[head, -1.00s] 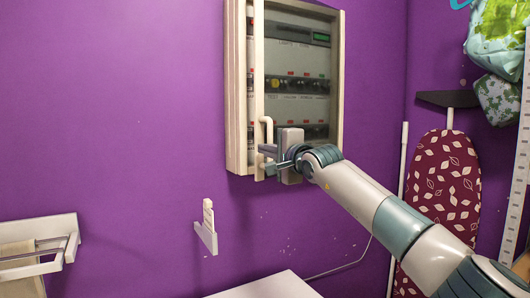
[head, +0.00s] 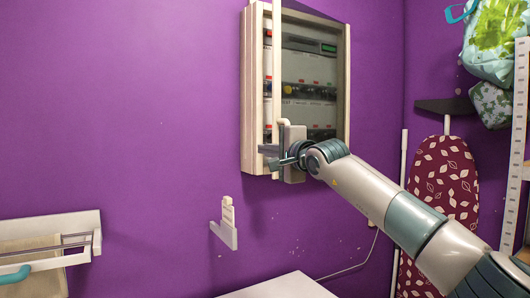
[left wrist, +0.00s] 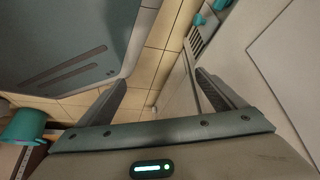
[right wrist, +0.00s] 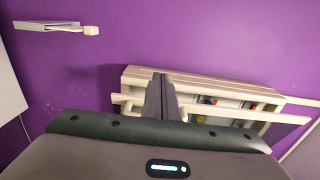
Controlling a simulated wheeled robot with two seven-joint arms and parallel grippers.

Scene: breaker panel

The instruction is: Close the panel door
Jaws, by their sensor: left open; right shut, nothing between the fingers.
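The breaker panel (head: 253,110) is a pale box on the purple wall in the head view. Its glass-fronted door (head: 277,70) stands a little ajar, its pale left edge out from the box and breakers showing behind it. A pale handle (head: 284,126) is low on that edge. My right gripper (head: 268,156) is shut and empty at the door's lower left, by the handle; contact is unclear. In the right wrist view, its fingers (right wrist: 160,95) overlap the panel box (right wrist: 190,80) and door frame (right wrist: 240,112). My left gripper (left wrist: 160,82) is open and empty, away from the panel.
A pale wall hook (head: 227,222) is below left of the panel. A white surface (head: 280,287) lies below it. A rack (head: 50,235) is at the left. An ironing board (head: 441,190) and shelf post (head: 514,140) stand at the right. Tiled floor (left wrist: 155,60) shows below my left gripper.

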